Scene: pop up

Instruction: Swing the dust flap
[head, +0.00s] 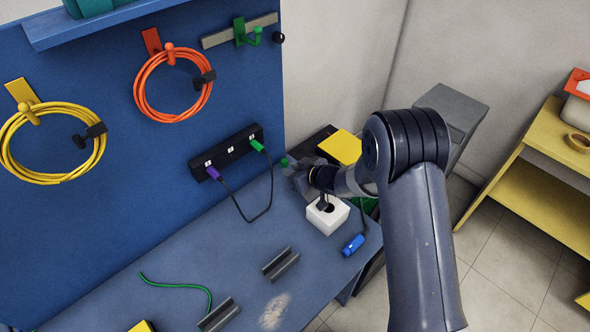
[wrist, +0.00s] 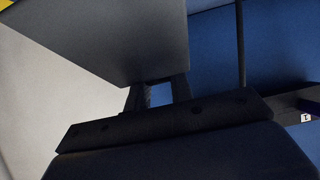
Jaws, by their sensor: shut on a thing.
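In the wrist view a flat grey panel (wrist: 110,40), which looks like the dust flap, fills the top left. The dark fingers of my gripper (wrist: 160,88) meet its lower edge and are shut on it. A blue gap shows between the fingers. In the head view my gripper (head: 299,178) is at the back right of the bench, near the blue board's right edge. My own arm partly covers it, and the flap cannot be made out clearly there.
A white box (head: 322,220) with a dark hole stands just below my wrist. A blue plug (head: 353,245) lies beside it. A black socket strip (head: 228,152) with purple and green plugs is left on the board (head: 110,185). The bench's middle (head: 215,265) has free room.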

